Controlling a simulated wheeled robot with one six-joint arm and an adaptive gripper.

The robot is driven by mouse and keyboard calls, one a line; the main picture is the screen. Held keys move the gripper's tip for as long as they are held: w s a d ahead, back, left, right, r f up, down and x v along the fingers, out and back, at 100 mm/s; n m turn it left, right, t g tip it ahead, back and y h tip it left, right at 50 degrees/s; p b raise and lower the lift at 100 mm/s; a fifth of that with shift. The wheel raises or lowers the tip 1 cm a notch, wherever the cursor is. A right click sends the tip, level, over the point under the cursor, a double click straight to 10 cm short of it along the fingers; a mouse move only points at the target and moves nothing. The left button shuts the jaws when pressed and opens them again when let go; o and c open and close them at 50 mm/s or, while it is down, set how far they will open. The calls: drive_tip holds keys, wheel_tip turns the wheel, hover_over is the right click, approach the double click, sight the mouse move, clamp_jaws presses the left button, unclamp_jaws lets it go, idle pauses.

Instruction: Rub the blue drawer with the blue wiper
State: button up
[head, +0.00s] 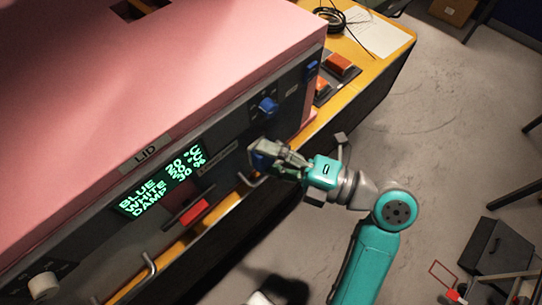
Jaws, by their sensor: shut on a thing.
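My gripper (266,152) is at the dark front panel of the pink-lidded enclosure, right of its lit display. It is shut on a small dark blue thing (261,161), mostly hidden by the fingers. I cannot tell whether this is the blue wiper or a knob on the panel, nor whether it touches the panel. No drawer that is clearly blue shows in the head view.
The enclosure has a pink lid (130,70) and a display (162,181) with green text. A blue knob (268,105), red switch (194,212) and metal handle (149,266) are on its front. Orange-red buttons (338,65) sit on the yellow bench.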

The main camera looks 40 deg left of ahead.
sight(275, 125)
drive_tip(key=shift+a, duration=0.75)
drive_tip(key=shift+w, duration=0.1)
drive_tip(key=shift+w+d, duration=0.15)
drive_tip(key=shift+w, duration=1.7)
drive_tip(key=shift+w+d, duration=0.15)
drive_tip(key=shift+w, duration=1.7)
drive_tip(key=shift+s+a, duration=0.2)
drive_tip(key=shift+s, duration=1.75)
drive_tip(key=shift+s+a, duration=0.15)
drive_tip(key=shift+s, duration=1.75)
drive_tip(key=shift+d, duration=0.1)
drive_tip(key=shift+s+d, duration=0.2)
drive_tip(key=shift+d, duration=2.75)
drive_tip(key=shift+s+d, duration=0.1)
drive_tip(key=shift+d, duration=1.4)
